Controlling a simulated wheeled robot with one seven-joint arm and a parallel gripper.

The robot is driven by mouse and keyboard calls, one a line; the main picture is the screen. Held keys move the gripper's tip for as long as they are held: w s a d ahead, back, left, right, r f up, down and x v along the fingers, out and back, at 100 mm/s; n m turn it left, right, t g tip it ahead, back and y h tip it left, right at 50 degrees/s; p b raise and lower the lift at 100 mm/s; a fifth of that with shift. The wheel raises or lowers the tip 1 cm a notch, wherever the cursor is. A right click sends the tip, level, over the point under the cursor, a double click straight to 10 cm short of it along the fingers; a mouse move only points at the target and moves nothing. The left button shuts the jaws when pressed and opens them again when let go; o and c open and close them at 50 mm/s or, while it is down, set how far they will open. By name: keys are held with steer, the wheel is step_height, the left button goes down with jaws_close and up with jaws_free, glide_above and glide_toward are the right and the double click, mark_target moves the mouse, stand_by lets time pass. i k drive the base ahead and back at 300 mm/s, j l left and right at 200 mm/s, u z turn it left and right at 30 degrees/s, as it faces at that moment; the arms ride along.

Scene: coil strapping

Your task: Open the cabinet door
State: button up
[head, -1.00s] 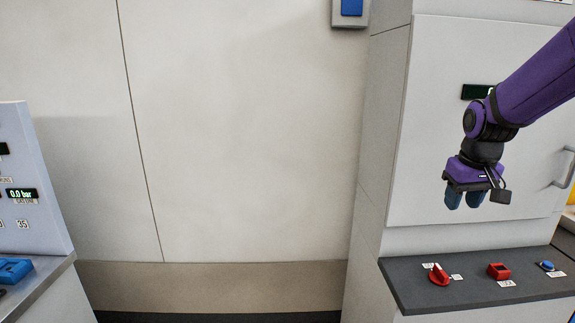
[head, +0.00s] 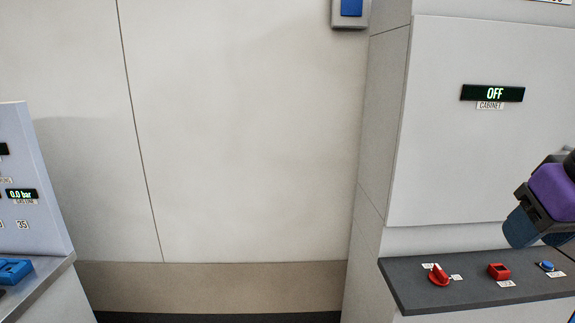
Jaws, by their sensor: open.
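The cabinet door (head: 450,150) is a flat light-grey panel at the right, and it looks shut. A dark display (head: 493,93) on it reads OFF, above a CABINET label. The door's handle is almost wholly hidden behind my arm at the right edge. My gripper (head: 520,228) is at the right edge, with blue fingertips pointing down and left. It is in front of the door's lower right, above the dark shelf. It is open and I see nothing in it.
Below the door a dark shelf (head: 430,292) juts out with a red knob (head: 439,275), a red block-like switch (head: 499,271) and a blue button (head: 546,265). A console (head: 30,180) reading 0.0 bar stands at the left.

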mark_target(455, 162)
steer(key=i+l, duration=0.3)
steer(key=l, duration=0.15)
steer(key=i+l+z, duration=0.1)
steer(key=i+l, duration=0.2)
steer(key=l, duration=0.15)
